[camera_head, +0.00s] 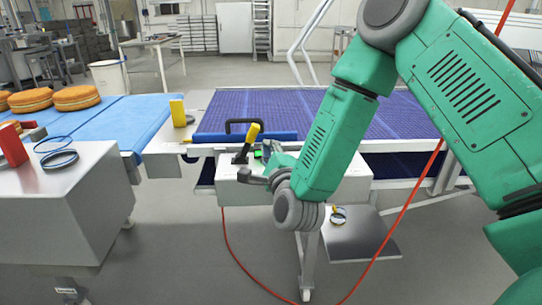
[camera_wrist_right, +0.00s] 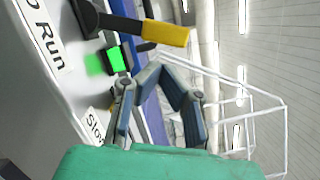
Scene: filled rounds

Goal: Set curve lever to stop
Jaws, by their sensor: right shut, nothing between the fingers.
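The curve lever, with its yellow grip (camera_head: 253,132) on a black arm, stands on the white control box (camera_head: 330,172) at the front of the conveyor, tilted to the upper right. In the right wrist view the yellow grip (camera_wrist_right: 165,35) is at the top, with "Run" and partly cut-off "Slow" labels (camera_wrist_right: 95,127) on the panel and a lit green square (camera_wrist_right: 116,59) beside it. No stop label is readable. My right gripper (camera_head: 262,168) is shut and empty, just in front of the lever and apart from it. It also shows in the right wrist view (camera_wrist_right: 163,78). My left gripper is out of view.
A purple conveyor belt (camera_head: 390,112) lies behind the box. A blue belt (camera_head: 125,112) with round baked goods (camera_head: 76,97) is at the left, near a metal cabinet (camera_head: 60,205). A yellow block (camera_head: 178,113) stands between the belts. A red cable hangs below the box.

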